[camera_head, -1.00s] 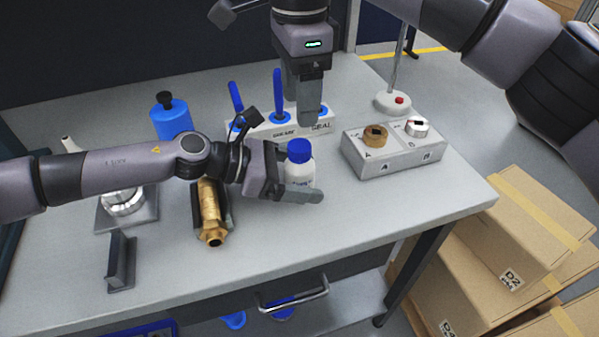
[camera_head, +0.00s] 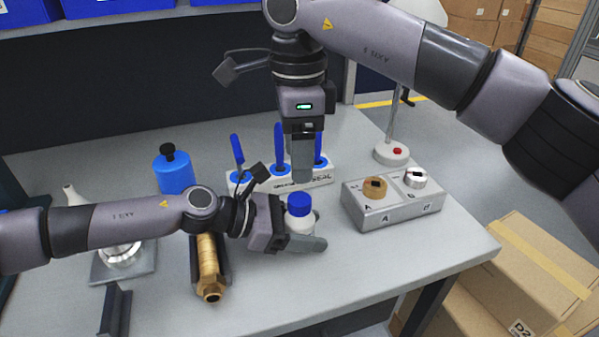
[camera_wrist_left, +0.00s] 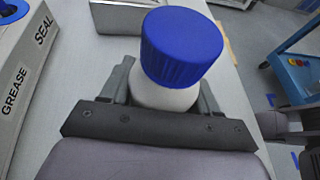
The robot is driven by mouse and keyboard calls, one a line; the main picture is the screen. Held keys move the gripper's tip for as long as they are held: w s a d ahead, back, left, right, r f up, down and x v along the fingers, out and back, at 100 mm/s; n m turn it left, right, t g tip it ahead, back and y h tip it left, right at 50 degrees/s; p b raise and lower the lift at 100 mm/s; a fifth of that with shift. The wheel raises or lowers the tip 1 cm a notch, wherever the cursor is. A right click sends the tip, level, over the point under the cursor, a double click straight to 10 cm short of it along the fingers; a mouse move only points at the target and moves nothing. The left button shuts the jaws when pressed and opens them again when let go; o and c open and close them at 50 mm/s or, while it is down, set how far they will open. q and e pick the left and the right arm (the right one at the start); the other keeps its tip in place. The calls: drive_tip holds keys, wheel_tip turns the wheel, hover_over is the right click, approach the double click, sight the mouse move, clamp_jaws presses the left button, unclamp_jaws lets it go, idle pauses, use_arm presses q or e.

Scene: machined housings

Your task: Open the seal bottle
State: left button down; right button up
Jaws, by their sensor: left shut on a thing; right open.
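The seal bottle (camera_head: 298,223) is white with a blue cap (camera_head: 299,204) and stands upright on or just above the table. The cap is on the bottle. My left gripper (camera_head: 318,230) is shut on the white body below the cap. The left wrist view shows the bottle (camera_wrist_left: 165,97) between the fingers and its blue cap (camera_wrist_left: 182,47) standing clear above them. My right gripper (camera_head: 302,172) is open and empty, pointing down above and behind the bottle, apart from the cap.
The grease and seal holder (camera_head: 318,179) with blue-handled tools stands behind the bottle. A grey block (camera_head: 391,212) with fittings A and B is to the right. A brass part (camera_head: 208,268) lies in a cradle at left. The front table is clear.

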sight(299, 199)
drive_tip(key=m, duration=0.4)
drive_tip(key=shift+s+a+m, duration=0.1)
drive_tip(key=shift+m, duration=0.2)
drive_tip(key=m, duration=0.4)
drive_tip(key=shift+f+m, duration=0.1)
drive_tip(key=shift+m, duration=0.3)
drive_tip(key=m, duration=0.7)
drive_tip(key=shift+m, duration=0.4)
drive_tip(key=m, duration=0.4)
drive_tip(key=shift+m, duration=0.4)
drive_tip(key=m, duration=1.1)
drive_tip(key=shift+d+m, duration=0.2)
drive_tip(key=shift+m, duration=0.1)
drive_tip(key=shift+f, duration=3.9)
